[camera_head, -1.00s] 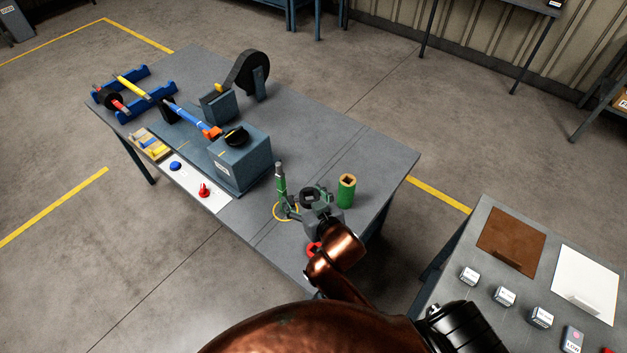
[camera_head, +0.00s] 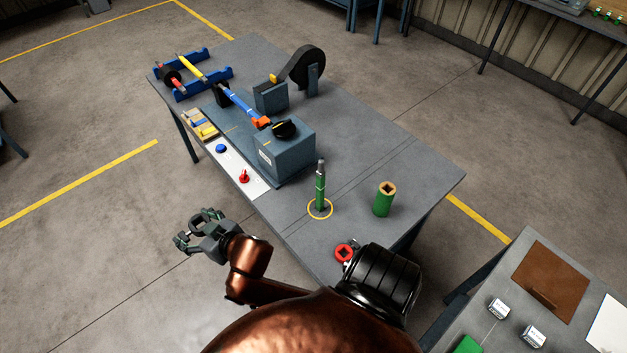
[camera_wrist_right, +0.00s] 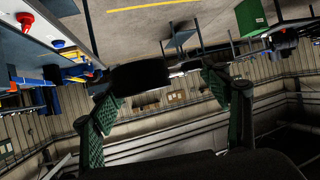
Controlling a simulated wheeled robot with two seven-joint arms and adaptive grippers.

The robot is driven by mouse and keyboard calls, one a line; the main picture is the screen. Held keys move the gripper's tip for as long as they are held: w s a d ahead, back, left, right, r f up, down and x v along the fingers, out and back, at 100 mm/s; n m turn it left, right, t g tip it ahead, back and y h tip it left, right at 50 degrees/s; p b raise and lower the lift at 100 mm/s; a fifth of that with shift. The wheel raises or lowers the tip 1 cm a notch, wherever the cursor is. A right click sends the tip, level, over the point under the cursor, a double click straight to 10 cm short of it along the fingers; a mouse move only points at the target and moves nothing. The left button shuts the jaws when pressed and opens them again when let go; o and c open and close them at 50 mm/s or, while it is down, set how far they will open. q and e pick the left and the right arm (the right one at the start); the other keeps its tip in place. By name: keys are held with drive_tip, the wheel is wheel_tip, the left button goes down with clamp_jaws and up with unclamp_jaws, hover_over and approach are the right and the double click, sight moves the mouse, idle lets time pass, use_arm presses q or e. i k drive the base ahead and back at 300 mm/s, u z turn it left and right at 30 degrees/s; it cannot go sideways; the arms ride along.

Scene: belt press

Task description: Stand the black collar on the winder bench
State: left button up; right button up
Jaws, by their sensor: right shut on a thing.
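My right gripper (camera_head: 198,226) is shut on the black collar, a dark square-edged ring that shows between its fingers. It holds the collar clear of the winder bench (camera_head: 405,160), in front of the bench's near long edge, with floor behind it in the head view. In the right wrist view the collar (camera_wrist_right: 140,77) is a dark block between the two green-padded fingers. Its far side is hidden. My left gripper is not in view.
On the bench's near end stand a green shaft (camera_head: 320,186) inside a yellow ring (camera_head: 311,214), a green collar (camera_head: 383,202) and a red collar (camera_head: 343,253). A grey-blue machine block (camera_head: 285,155) and a white button panel (camera_head: 232,168) are farther left. Bare bench lies right of the block.

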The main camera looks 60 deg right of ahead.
sight(367, 234)
drive_tip(key=u, duration=0.05)
drive_tip(key=i, duration=2.75)
drive_tip(key=z, duration=4.3)
drive_tip(key=i, duration=1)
